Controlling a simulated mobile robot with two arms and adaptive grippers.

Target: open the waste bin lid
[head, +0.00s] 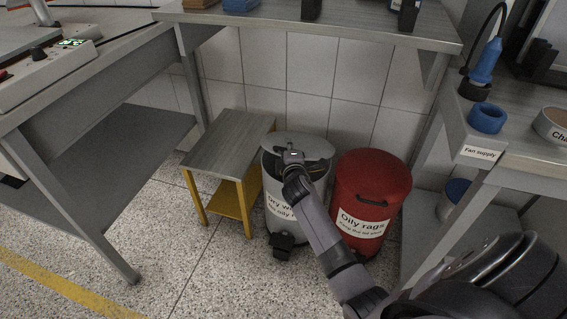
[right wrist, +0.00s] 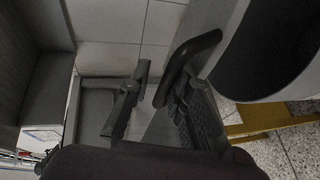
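The grey waste bin (head: 284,214) stands on the floor between a small stool and a red bin, its white label partly hidden by my right arm. Its grey lid (head: 312,147) looks tilted up a little, with a dark gap under its front edge. My right gripper (head: 292,157) is at the lid's front part. In the right wrist view the gripper (right wrist: 160,105) has its fingers apart. A dark curved handle (right wrist: 193,55) shows close to the right finger; I cannot tell whether they touch. The bin's pedal (head: 283,243) shows at its base. My left gripper is out of view.
The red oily rags bin (head: 372,182) stands close on the right. A yellow-legged stool (head: 228,146) stands on the left. A table top (head: 345,22) overhangs behind the bins, and a workbench (head: 510,145) is at the right. The floor (head: 190,265) in front is clear.

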